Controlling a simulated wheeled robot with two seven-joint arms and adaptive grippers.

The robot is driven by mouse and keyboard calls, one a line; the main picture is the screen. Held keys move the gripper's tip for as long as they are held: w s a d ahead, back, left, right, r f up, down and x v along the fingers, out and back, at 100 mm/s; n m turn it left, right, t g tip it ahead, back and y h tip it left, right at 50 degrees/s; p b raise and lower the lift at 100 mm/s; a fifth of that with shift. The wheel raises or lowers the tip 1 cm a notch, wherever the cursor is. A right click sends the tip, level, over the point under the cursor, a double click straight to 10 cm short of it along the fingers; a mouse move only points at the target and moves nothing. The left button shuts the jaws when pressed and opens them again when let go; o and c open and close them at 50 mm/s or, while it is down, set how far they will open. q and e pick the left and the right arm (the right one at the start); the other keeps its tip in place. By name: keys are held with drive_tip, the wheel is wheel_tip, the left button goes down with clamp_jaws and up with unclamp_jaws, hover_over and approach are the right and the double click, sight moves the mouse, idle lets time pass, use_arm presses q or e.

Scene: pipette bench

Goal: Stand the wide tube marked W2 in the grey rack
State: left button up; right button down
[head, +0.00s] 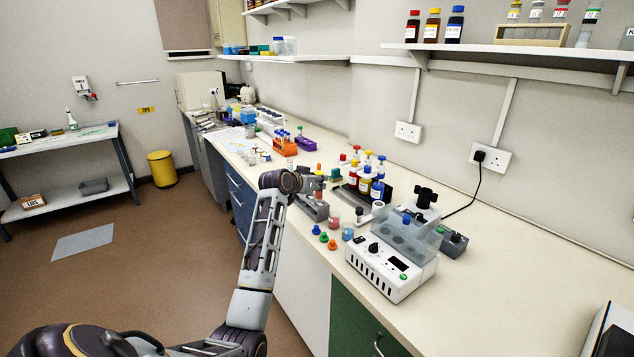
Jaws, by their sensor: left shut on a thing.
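My left gripper (308,184) is over the near edge of the bench, just above a low grey rack (313,207). It is shut on a small tube (319,186), which looks upright. The tube's lower end is close to the rack; I cannot tell whether it is inside a hole. Any W2 marking is too small to read. My right gripper is not in view.
Loose coloured caps (323,237) lie in front of the rack. A white water bath (385,272) stands to the right, and colour-capped bottles (364,181) stand behind. An orange rack (284,147) is farther back. The right bench top is mostly clear.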

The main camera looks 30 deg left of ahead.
use_arm(q)
drive_tip(key=shift+f, duration=0.45)
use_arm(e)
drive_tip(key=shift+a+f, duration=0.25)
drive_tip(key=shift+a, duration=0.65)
use_arm(q)
drive_tip(key=shift+f, duration=0.1)
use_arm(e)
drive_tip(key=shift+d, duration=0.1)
use_arm(q)
drive_tip(key=shift+f+b, duration=0.3)
drive_tip(key=shift+f, duration=0.1)
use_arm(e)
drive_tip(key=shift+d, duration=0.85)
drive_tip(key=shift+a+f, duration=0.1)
use_arm(q)
drive_tip(key=shift+f, duration=0.1)
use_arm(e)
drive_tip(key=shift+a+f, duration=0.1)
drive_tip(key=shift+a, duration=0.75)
use_arm(q)
drive_tip(key=shift+f, duration=0.1)
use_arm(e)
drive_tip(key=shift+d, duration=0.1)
